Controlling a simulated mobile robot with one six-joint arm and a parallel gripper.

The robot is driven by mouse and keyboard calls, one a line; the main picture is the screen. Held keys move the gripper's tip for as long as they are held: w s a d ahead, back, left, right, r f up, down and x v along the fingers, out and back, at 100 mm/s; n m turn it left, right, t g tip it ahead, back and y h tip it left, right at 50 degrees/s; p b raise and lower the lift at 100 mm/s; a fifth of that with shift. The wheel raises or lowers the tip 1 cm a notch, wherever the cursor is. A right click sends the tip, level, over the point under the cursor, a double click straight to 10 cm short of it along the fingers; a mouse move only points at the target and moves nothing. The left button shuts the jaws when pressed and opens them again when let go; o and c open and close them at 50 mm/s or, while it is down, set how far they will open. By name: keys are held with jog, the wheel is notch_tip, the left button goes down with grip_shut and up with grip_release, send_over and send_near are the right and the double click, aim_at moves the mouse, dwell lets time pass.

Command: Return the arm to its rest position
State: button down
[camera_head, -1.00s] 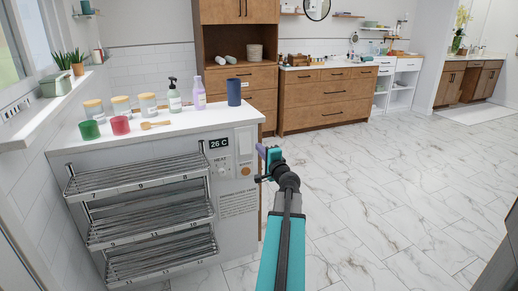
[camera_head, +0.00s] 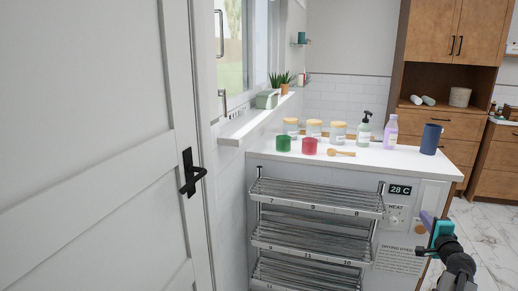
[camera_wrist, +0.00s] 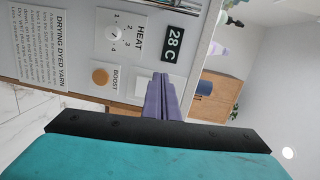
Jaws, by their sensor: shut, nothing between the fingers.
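My gripper (camera_head: 427,219) is at the lower right in the head view, in front of the right end of the white drying unit. In the wrist view the two purple fingers of my gripper (camera_wrist: 161,97) lie together with nothing between them. Beyond them is the unit's control panel (camera_wrist: 130,50), with a HEAT dial (camera_wrist: 113,33), an orange-brown BOOST knob (camera_wrist: 100,76) and a display (camera_wrist: 174,39) reading 28 C. The fingertips appear near the panel; I cannot tell the exact gap. My arm (camera_head: 458,265) reaches up from the bottom right.
The drying unit carries several wire racks (camera_head: 310,238) at its front. Its white top (camera_head: 400,158) holds cups, jars, bottles, a wooden spoon (camera_head: 342,153) and a blue tumbler (camera_head: 431,138). A white door (camera_head: 90,130) fills the left. Marble floor (camera_head: 490,225) is clear at the right.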

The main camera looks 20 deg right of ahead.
jog(key=w+a+f+n+y+p, duration=0.1)
jog(key=w+a+f+n+y, duration=0.1)
jog(key=w+a+f, duration=0.3)
jog(key=w+a+f+n+y+p, duration=0.1)
jog(key=w+a+f+n+y, duration=0.2)
jog(key=a, duration=0.5)
jog(key=a+f+n+g+y+p, duration=0.2)
jog(key=a+f+g, duration=0.1)
jog(key=a+f, duration=0.55)
jog(key=a+f+n+g+y+p, duration=0.1)
jog(key=a+f+n+g+y, duration=0.3)
jog(key=a, duration=0.8)
jog(key=a+f+n+g+y+p, duration=0.1)
jog(key=a+f+p, duration=0.1)
jog(key=a+f, duration=0.7)
jog(key=s+a+f+n+g+p, duration=0.2)
jog(key=s+a+f+n+g, duration=0.15)
jog(key=s+a, duration=0.4)
jog(key=s+a+f+n+g+p, duration=0.1)
jog(key=s+a+f+n+g, duration=0.3)
jog(key=a, duration=0.6)
jog(key=s+a+f+n+g+h+p, duration=0.1)
jog(key=s+a+g+h+p, duration=0.1)
jog(key=s, duration=0.8)
jog(key=s+a+f+n+g+h+p, duration=0.1)
jog(key=s+a+f+n+g+h, duration=0.1)
jog(key=s, duration=0.8)
jog(key=shift+s+f+g+p, duration=0.3)
jog(key=shift+s+g+p, duration=0.05)
jog(key=shift+g, duration=0.2)
